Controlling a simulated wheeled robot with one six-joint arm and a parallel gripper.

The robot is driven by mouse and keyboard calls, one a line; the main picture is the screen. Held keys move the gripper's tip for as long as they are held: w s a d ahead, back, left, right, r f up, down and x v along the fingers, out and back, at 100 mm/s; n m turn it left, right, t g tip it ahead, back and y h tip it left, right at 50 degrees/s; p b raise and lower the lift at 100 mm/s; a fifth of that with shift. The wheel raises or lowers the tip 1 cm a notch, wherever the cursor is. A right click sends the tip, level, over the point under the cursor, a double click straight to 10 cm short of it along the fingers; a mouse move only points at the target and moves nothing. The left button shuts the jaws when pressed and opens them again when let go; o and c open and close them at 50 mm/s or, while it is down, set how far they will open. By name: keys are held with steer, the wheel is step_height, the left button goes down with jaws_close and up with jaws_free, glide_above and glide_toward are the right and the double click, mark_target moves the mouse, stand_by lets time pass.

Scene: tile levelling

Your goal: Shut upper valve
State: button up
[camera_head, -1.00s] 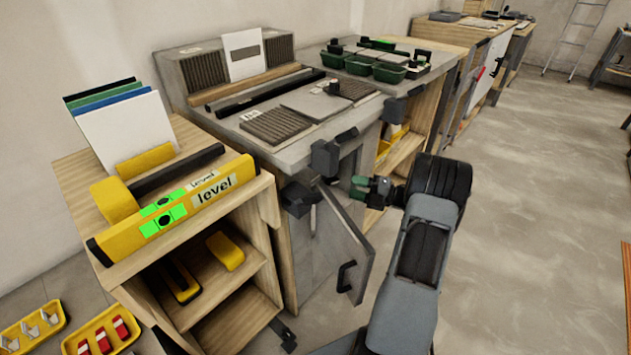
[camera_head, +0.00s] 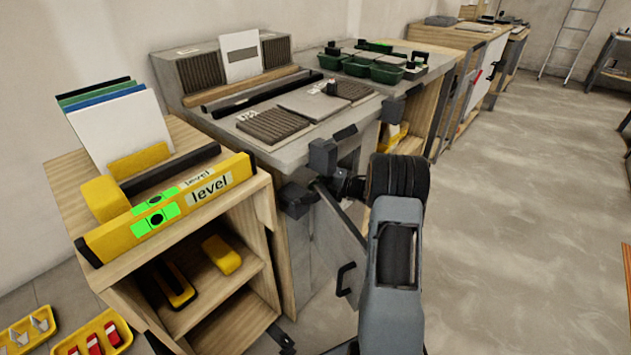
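I cannot pick out a labelled upper valve. On the grey bench's front, a dark block (camera_head: 323,157) sits at the top edge and a second dark block (camera_head: 296,199) sits lower left. A grey hinged panel (camera_head: 338,250) with a black handle (camera_head: 345,279) stands swung outward below them. My gripper (camera_head: 338,188) is at the panel's upper edge, just below and right of the upper block. My dark round wrist covers part of it. Its fingertips are mostly hidden, so neither contact nor opening can be told.
The grey bench (camera_head: 225,125) carries tiles (camera_head: 273,125) and green bins (camera_head: 388,72). A wooden shelf (camera_head: 265,205) with a yellow level (camera_head: 170,208) stands at left, close to the panel. Open floor (camera_head: 500,230) lies to the right.

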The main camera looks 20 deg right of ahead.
steer(key=shift+c, duration=0.2)
jaws_close()
steer(key=shift+m, duration=0.4)
steer(key=m+t, duration=0.1)
steer(key=m, duration=0.2)
steer(key=m+t, duration=0.1)
steer(key=m, duration=0.2)
steer(key=shift+a+f+t+y, duration=0.1)
steer(key=shift+f+t+y, duration=0.1)
steer(key=shift+t+y, duration=0.1)
steer(key=m+t, duration=0.1)
steer(key=m, duration=0.2)
steer(key=m+t+h, duration=0.1)
steer(key=m+t, duration=0.1)
steer(key=m, duration=0.2)
steer(key=shift+s+a+f, duration=0.1)
steer(key=shift+m+h, duration=0.3)
steer(key=shift+m, duration=0.2)
steer(key=shift+o, duration=0.2)
jaws_free()
